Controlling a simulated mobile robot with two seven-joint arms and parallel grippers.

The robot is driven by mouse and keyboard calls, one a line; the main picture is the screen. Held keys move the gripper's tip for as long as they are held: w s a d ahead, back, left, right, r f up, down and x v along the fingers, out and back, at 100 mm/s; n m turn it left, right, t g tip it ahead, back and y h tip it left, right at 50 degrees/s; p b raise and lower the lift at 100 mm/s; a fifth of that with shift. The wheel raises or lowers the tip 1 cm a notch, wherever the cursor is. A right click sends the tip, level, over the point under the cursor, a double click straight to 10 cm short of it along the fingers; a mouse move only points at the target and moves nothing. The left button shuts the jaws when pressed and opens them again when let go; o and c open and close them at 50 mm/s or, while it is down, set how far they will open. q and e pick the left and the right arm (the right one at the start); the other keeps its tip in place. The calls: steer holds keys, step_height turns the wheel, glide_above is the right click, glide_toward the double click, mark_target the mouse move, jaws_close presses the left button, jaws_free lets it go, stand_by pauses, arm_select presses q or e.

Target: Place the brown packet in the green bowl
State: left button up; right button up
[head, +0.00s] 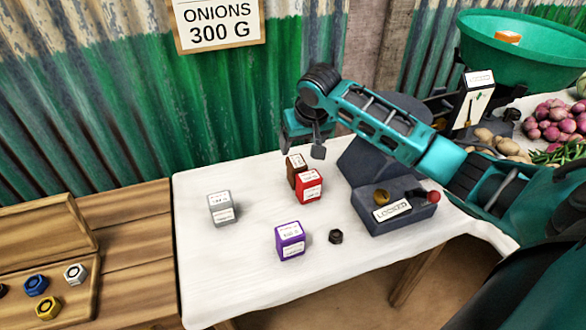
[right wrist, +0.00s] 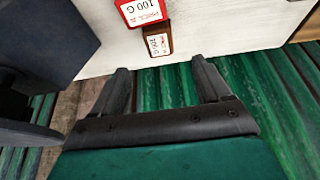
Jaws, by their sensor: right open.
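The brown packet (head: 295,164) stands on the white-covered table, just behind and touching or nearly touching the red packet (head: 308,187). In the right wrist view the brown packet (right wrist: 158,43) lies beyond the fingertips, between them, with the red packet (right wrist: 140,10) past it. My right gripper (head: 318,147) is open and empty, above and behind the brown packet; its two fingers (right wrist: 160,82) show apart. The green bowl (head: 525,40) is at the upper right on the scale, with an orange packet (head: 508,37) in it. My left gripper is not in view.
A grey packet (head: 221,208), a purple packet (head: 289,241) and a black nut (head: 335,237) stand on the table. The dark scale base (head: 395,212) reads LOCKED. Onions (head: 553,120) and potatoes (head: 497,143) lie at right. A wooden box (head: 72,305) holds nuts. A corrugated wall stands behind.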

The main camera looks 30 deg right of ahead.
mark_target(297, 161)
steer(key=b+x, duration=0.1)
steer(key=x, duration=0.4)
steer(key=shift+f, duration=0.25)
steer(key=b+x, duration=0.1)
steer(key=x, duration=0.3)
steer(key=shift+w+d+f, duration=0.1)
steer(key=shift+w+f, duration=0.1)
steer(key=shift+f, duration=0.1)
steer(key=c, duration=1.2)
